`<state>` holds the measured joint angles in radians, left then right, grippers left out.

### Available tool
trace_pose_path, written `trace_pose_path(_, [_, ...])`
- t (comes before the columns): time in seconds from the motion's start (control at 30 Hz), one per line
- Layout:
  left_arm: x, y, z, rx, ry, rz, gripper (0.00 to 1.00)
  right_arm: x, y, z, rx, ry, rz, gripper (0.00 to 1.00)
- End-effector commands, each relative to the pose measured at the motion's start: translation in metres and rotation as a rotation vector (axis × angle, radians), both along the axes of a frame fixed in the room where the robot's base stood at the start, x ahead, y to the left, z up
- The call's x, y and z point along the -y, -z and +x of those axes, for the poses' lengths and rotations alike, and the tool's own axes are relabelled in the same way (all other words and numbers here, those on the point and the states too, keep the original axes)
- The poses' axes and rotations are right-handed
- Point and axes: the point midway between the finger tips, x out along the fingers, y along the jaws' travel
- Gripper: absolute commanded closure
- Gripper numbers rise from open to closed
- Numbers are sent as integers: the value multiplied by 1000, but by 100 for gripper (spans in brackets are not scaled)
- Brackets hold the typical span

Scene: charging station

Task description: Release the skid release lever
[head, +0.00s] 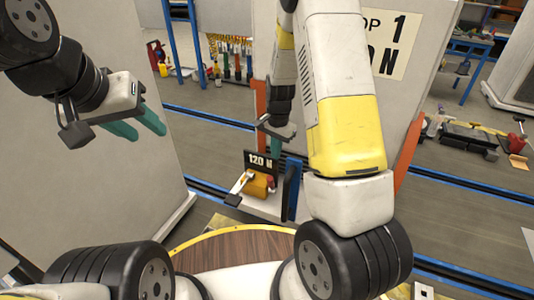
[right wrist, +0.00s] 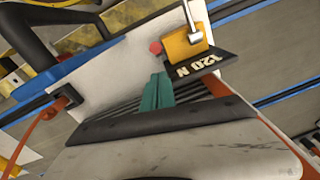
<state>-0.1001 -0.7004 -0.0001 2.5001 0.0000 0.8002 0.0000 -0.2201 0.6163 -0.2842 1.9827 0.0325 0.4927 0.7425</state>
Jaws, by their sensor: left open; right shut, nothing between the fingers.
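The skid release lever appears to be the pale metal bar (head: 241,184) on an orange-yellow block (head: 259,187), below a black "120 N" sign (head: 261,162). In the right wrist view the bar (right wrist: 190,18) rises from the block (right wrist: 187,43), beside the sign (right wrist: 196,66). My right gripper (head: 275,147) is shut and empty just behind the sign; its teal fingers (right wrist: 157,91) point toward the white panel, apart from the lever. My left gripper (head: 142,127) is open and empty, raised at the left, far from the lever.
A red knob (right wrist: 156,47) sits near the block. A blue upright (head: 291,190) stands right of the sign. A large pale panel (head: 90,170) fills the left, and a board with large lettering (head: 391,45) stands behind my right arm. Blue rails cross the floor.

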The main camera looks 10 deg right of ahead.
Motion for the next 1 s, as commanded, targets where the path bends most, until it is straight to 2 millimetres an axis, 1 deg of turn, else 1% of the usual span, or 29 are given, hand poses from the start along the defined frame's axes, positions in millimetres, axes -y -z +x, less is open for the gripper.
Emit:
trace_pose_path(0.07, [0,0,0,0,0,0,59,0,1,0,-1,0,0,100])
trace_pose_path(0.17, [0,0,0,0,0,0,59,0,9,0,-4,0,-1,100])
trace_pose_path(0.27, [0,0,0,0,0,0,59,0,23,0,-5,0,-1,100])
trace_pose_path(0.5, [0,0,0,0,0,0,59,0,68,3,-4,0,0,100])
trace_pose_path(0.6, [0,0,0,0,0,0,59,-1,82,4,-3,0,0,100])
trace_pose_path(0.7, [0,0,0,0,0,0,59,-1,93,6,-3,-1,0,100])
trace_pose_path(0.83, [0,0,0,0,0,0,59,-1,99,6,0,-1,0,100])
trace_pose_path(1.0, [0,0,0,0,0,0,59,-1,100,7,0,-1,0,100])
